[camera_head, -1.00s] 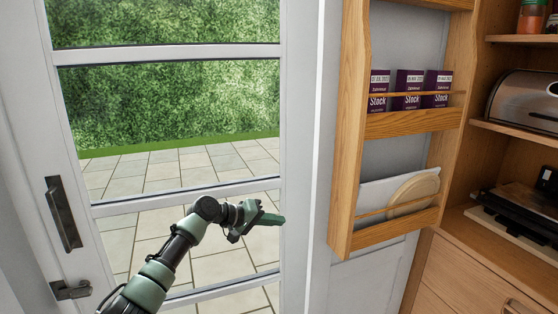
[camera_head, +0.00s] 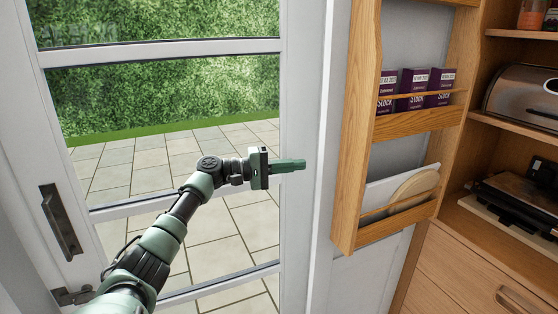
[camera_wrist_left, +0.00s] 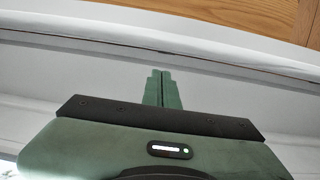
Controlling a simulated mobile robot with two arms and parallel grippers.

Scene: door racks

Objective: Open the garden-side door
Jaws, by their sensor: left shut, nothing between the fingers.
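The garden-side door (camera_head: 62,150) is a white framed door with glass panes, seen at the left of the head view with hedge and paving behind the glass. A dark upright handle (camera_head: 61,222) is on its left stile, with a dark latch (camera_head: 74,296) below. My left gripper (camera_head: 303,165) is shut and empty, in front of the door's right stile and pointing right, well away from the handle. In the left wrist view the green fingers (camera_wrist_left: 161,88) are together against a white surface; contact cannot be told. My right gripper is not in view.
A wooden door rack (camera_head: 345,190) with purple stock boxes (camera_head: 413,88) and round boards stands just right of my left gripper. Wooden shelves (camera_head: 510,131) with a bread bin (camera_head: 522,98) and a drawer are at far right.

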